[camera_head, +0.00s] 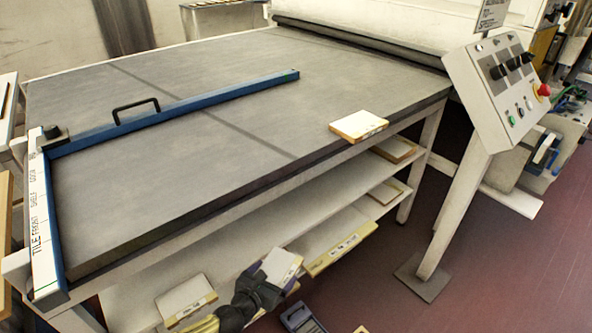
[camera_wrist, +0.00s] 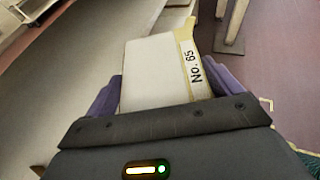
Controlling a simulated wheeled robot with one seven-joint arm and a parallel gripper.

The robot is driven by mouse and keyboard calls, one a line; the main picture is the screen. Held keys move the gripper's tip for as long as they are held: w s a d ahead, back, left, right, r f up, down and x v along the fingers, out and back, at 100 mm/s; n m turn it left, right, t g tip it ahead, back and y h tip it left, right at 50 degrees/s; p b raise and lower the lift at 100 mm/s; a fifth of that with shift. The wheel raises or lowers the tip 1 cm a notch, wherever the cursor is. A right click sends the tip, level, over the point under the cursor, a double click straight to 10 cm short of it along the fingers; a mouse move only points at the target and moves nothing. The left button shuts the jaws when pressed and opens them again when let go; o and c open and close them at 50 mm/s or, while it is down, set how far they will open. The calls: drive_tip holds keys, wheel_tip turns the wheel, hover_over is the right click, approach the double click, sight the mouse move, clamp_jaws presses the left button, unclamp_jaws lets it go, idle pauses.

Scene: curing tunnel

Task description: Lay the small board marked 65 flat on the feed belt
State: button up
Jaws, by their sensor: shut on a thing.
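The small board (camera_wrist: 152,70) has a white face and a yellowish edge with a label reading No. 65. My gripper (camera_wrist: 157,88) is shut on it, with a purple finger on each side. In the head view the held board (camera_head: 281,264) and my gripper (camera_head: 268,281) are at the bottom centre, in front of the table and lower in the picture than its near edge. The feed belt (camera_head: 215,80) is the wide dark grey surface on the table top, and most of it is bare.
A blue square (camera_head: 190,105) with a black handle lies on the belt, its white arm along the left end. Another board (camera_head: 358,125) lies at the belt's near right edge. Several boards sit on the shelf (camera_head: 235,245) below. A control panel (camera_head: 495,85) stands at right.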

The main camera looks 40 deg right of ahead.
drive_tip(key=w+a+n+t+y, duration=0.2)
drive_tip(key=w+a+n+y, duration=0.1)
drive_tip(key=n, duration=0.1)
drive_tip(key=w+a+r+n+t+y, duration=0.1)
drive_tip(key=w+a+n+t+y, duration=0.2)
drive_tip(key=w+a+n+y, duration=0.1)
drive_tip(key=w+a+r+n+t+y, duration=0.1)
drive_tip(key=w+a+n+t+y, duration=0.1)
drive_tip(key=w+a+n+y, duration=0.1)
drive_tip(key=shift+w+a+r+n+t+y, duration=0.1)
drive_tip(key=shift+w+a+n+t+y, duration=0.25)
drive_tip(key=shift+w+n+y, duration=0.3)
drive_tip(key=shift+w+a+r+n+y, duration=0.15)
drive_tip(key=shift+a+n+y, duration=0.1)
drive_tip(key=shift+a+y, duration=0.2)
drive_tip(key=shift+d, duration=0.15)
